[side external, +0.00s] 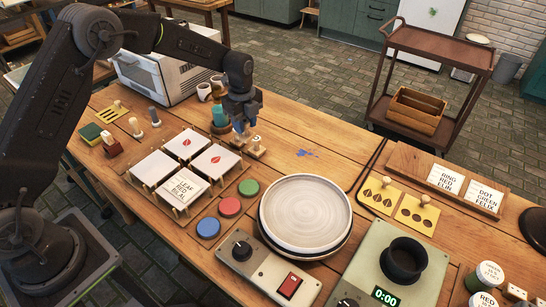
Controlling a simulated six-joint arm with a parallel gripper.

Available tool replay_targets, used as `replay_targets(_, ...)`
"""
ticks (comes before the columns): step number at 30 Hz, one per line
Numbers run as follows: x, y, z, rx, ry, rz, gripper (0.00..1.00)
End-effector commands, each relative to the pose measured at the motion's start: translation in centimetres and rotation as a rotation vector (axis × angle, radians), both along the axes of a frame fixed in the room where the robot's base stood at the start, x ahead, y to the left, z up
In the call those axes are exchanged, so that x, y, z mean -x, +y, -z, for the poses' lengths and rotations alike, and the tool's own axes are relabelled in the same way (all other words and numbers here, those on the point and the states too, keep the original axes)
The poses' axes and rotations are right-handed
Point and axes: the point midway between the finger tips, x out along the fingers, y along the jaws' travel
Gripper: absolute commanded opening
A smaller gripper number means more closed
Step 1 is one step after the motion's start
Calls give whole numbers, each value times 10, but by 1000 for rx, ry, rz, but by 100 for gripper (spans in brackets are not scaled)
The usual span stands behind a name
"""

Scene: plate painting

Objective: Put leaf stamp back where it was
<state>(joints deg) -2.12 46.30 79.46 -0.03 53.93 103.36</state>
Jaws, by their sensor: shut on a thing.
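My gripper (241,127) points down near the far edge of the wooden table. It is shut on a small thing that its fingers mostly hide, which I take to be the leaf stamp. Light wooden pieces (256,148) show just below and beside the fingertips, one with a pale round top. I cannot tell which of them belongs to the held stamp or whether it touches the table.
A rack of white cards (188,168), some with red prints, lies left of centre. Red, blue and green pads (230,206) sit beside a pale plate (304,213) on a turntable. A teal-topped jar (219,117) and cups (204,91) stand close behind my gripper.

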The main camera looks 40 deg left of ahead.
Motion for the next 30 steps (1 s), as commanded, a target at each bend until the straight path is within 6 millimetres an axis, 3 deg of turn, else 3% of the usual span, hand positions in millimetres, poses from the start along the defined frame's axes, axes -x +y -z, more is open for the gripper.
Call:
replay_targets(6,-16,-47,31,0,1,5,18)
replay_targets(12,-27,-75,48,0,0,3,18)
replay_targets(18,-29,-80,56,0,1,0,18)
replay_targets(25,-28,-80,88,0,0,1,18)
replay_targets(30,-29,-80,91,0,-2,1,18)
